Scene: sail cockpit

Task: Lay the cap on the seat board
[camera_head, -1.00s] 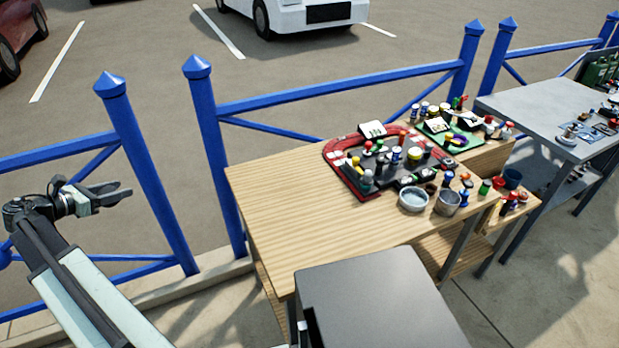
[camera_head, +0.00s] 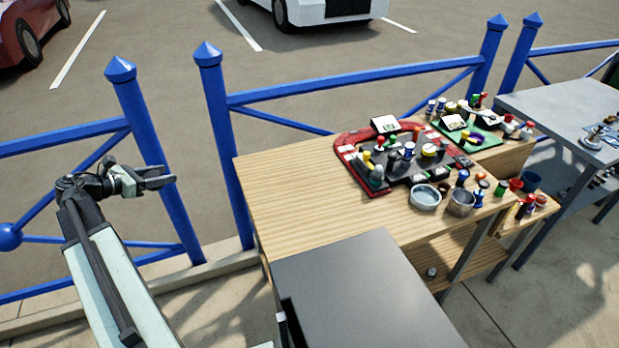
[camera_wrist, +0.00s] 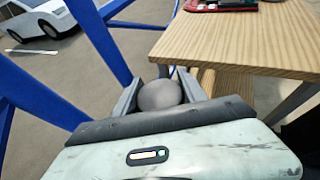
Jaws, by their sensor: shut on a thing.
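My gripper (camera_head: 168,178) is held out to the left of the wooden table, in front of a blue fence post. In the wrist view my gripper (camera_wrist: 160,88) is shut on a rounded grey thing, which I take to be the cap (camera_wrist: 159,97). The cap's lower part is hidden by the gripper body, and I cannot make it out in the head view. No board is clearly marked as the seat board. The light wooden tabletop (camera_head: 285,190) is the large bare board in view, with a lower wooden shelf (camera_head: 455,267) under its right side.
A red-edged dark tray (camera_head: 372,190) with several small pieces stands on the table's back right, beside a glass bowl (camera_head: 425,198) and a metal cup (camera_head: 461,203). Blue fence rails (camera_head: 350,85) run behind. The tabletop's left part is clear.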

